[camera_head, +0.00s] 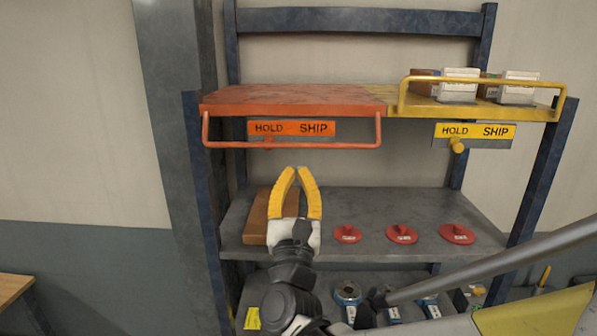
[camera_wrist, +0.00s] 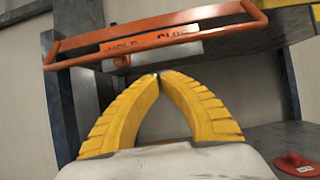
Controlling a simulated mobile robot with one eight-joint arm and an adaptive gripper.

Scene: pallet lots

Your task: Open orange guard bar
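The orange guard bar (camera_head: 290,145) hangs down in front of the orange shelf section (camera_head: 290,97), below its front edge. It also spans the top of the wrist view (camera_wrist: 160,30). Behind it is an orange HOLD/SHIP plate (camera_head: 291,128) with a small orange knob (camera_head: 268,140) under the HOLD end, partly hidden by the bar. My gripper (camera_head: 297,171) points up below the bar, apart from it. In the wrist view its yellow fingertips (camera_wrist: 158,76) meet with nothing visible between them, a little below the plate.
A yellow guard bar (camera_head: 485,80) stands raised around boxes (camera_head: 460,85) on the yellow section; its knob (camera_head: 457,147) is below. The middle shelf (camera_head: 370,205) holds several red discs (camera_head: 401,233) and a brown block (camera_head: 258,218). A dark post (camera_head: 205,190) stands left.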

